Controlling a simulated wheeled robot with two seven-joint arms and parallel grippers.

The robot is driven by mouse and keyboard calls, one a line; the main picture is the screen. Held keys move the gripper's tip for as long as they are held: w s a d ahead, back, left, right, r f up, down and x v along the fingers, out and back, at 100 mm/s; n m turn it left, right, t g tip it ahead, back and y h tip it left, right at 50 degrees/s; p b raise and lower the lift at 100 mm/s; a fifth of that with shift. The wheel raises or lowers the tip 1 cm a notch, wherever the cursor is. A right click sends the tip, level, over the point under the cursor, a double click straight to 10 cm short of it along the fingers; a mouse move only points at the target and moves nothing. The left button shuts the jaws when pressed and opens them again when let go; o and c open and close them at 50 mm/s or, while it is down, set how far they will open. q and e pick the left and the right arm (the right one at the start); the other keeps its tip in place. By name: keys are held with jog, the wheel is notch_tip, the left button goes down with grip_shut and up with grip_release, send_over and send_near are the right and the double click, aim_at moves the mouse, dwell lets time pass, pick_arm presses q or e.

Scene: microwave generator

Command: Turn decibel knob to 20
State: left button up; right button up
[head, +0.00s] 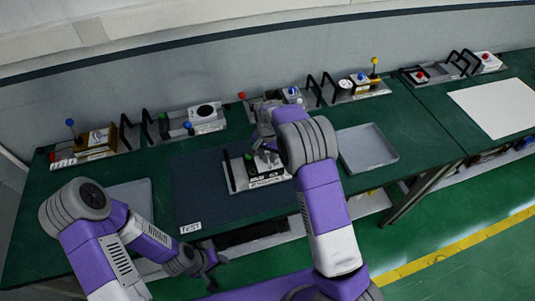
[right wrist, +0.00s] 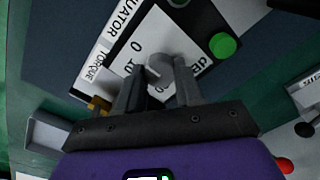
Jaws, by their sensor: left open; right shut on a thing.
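The attenuator unit (head: 262,182), a pale panel with black handles, sits on the dark mat in the middle of the bench. In the right wrist view its white dial plate (right wrist: 130,50) shows "0", "10" and "dB". The grey decibel knob (right wrist: 160,68) stands on this plate between the fingertips of my right gripper (right wrist: 160,85), which is shut on it. The knob's exact pointer setting is hard to tell. In the head view my right arm partly covers the unit. My left gripper (head: 207,268) is open and empty near the bench's front edge, apart from the unit.
A green knob (right wrist: 222,45) stands close beside the dial. Other instrument modules (head: 200,118) line the back of the bench. A grey tray (head: 367,148) lies to the right and another (head: 130,195) to the left. The dark mat (head: 200,175) is bare left of the unit.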

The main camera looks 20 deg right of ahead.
jog(key=shift+n, duration=0.3)
jog(key=n, duration=0.3)
jog(key=shift+n+b, duration=0.35)
jog(key=shift+n, duration=0.05)
jog(key=n, duration=0.9)
jog(key=shift+b, duration=0.35)
jog(key=n, duration=0.4)
jog(key=shift+n, duration=0.3)
jog(key=o, duration=1)
jog(key=shift+o, duration=0.2)
jog(key=shift+r, duration=0.1)
